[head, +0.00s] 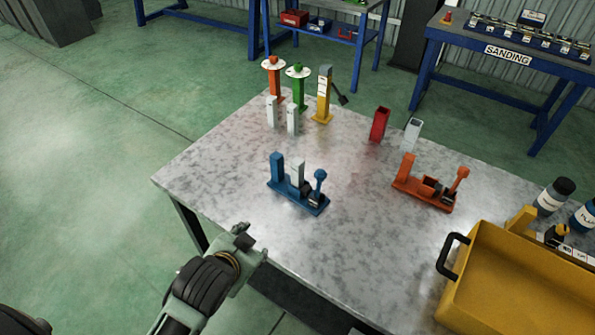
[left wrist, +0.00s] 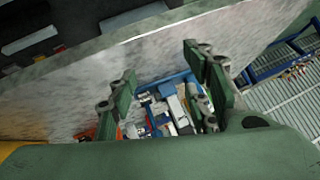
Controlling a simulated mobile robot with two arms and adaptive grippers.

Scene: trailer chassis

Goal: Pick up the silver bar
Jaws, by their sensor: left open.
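A silver bar (head: 298,172) stands upright in a blue fixture (head: 283,189) near the front left of the metal table. Other pale silver bars stand at the back left (head: 272,112) and beside a red block (head: 412,133); I cannot tell which one the task means. My left gripper (head: 243,238) is at the table's front left edge, apart from the blue fixture. In the left wrist view its fingers (left wrist: 168,92) are spread and empty, with the blue fixture (left wrist: 152,88) and a silver bar (left wrist: 178,110) showing beyond and between them. My right gripper is not seen.
An orange fixture (head: 425,190) and a yellow tray (head: 520,290) with a black handle are on the right. Orange, green and yellow posts (head: 323,97) stand at the back. Bottles (head: 553,196) stand at the far right. The middle of the metal table (head: 350,225) is clear.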

